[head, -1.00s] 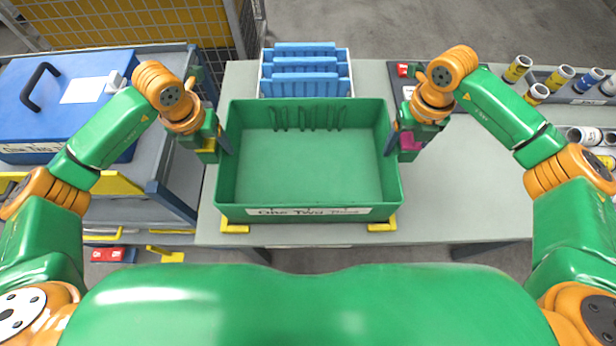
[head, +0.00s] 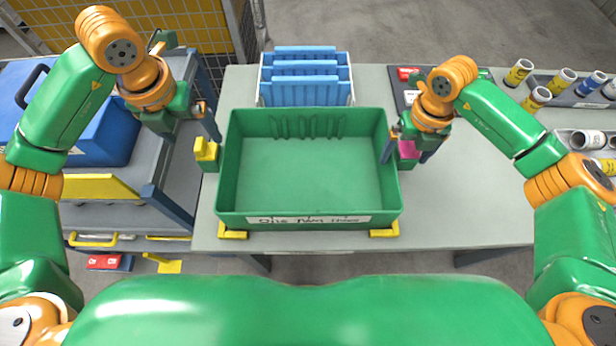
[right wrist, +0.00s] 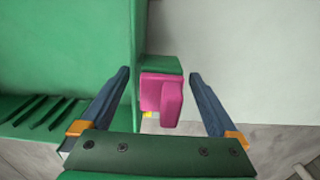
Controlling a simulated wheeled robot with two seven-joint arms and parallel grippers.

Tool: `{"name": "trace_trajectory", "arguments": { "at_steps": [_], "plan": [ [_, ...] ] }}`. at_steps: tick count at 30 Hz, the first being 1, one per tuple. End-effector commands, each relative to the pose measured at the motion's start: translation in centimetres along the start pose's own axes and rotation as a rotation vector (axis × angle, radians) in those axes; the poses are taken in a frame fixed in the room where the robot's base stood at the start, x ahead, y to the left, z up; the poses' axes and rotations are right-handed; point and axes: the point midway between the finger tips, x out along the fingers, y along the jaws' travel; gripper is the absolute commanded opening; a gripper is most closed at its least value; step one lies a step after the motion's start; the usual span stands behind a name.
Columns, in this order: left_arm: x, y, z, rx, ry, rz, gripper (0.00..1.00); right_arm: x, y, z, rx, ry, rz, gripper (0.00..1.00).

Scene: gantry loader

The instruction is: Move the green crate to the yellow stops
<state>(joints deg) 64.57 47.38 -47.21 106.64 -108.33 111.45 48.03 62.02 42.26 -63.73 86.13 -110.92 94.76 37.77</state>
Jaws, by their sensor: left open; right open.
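The green crate (head: 310,165) stands empty and upright on the grey table, its front corners at the two yellow stops, left (head: 232,234) and right (head: 385,232). Whether it touches them is hard to tell. A yellow grip (head: 206,152) sticks out of its left side and a magenta grip (head: 407,150) out of its right. My left gripper (head: 193,132) is open, above and left of the yellow grip, apart from it. My right gripper (head: 409,155) is open around the magenta grip; the right wrist view shows the magenta grip (right wrist: 163,95) between the spread fingers, not clamped.
A white-edged holder with blue dividers (head: 305,75) stands just behind the crate. A blue lidded box (head: 100,140) is on a cart at the left. Labelled tubes (head: 560,80) lie in racks at the right. The table (head: 470,190) is clear right of the crate.

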Motion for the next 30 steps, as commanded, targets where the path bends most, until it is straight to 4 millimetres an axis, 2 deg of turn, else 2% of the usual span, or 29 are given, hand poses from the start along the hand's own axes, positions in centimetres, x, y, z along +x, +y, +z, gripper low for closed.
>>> {"name": "trace_trajectory", "arguments": {
  "at_steps": [3,7,15,19,23,30],
  "plan": [
    [-1.6,0.0,0.1,-0.001,-0.002,0.0,0.95,0.0,0.0,0.0,0.0,0.0,0.0,0.95],
    [-2.1,0.0,0.0,-0.001,0.001,0.0,0.95,-1.3,0.0,0.1,0.0,-0.004,0.001,0.95],
    [-2.1,0.0,0.0,-0.001,0.001,0.0,0.95,-8.7,0.0,0.1,-0.001,-0.007,0.002,0.95],
    [-2.1,0.0,0.0,0.0,0.001,0.0,0.95,-11.1,0.0,0.0,-0.001,-0.004,0.001,0.95],
    [-2.1,0.0,0.0,0.0,0.001,0.0,0.95,-12.0,0.0,-0.1,0.0,-0.002,0.0,0.95],
    [-2.1,0.0,0.0,0.0,0.001,0.0,0.95,-12.1,0.0,-0.1,0.0,-0.001,0.0,0.95]
  ]
}}
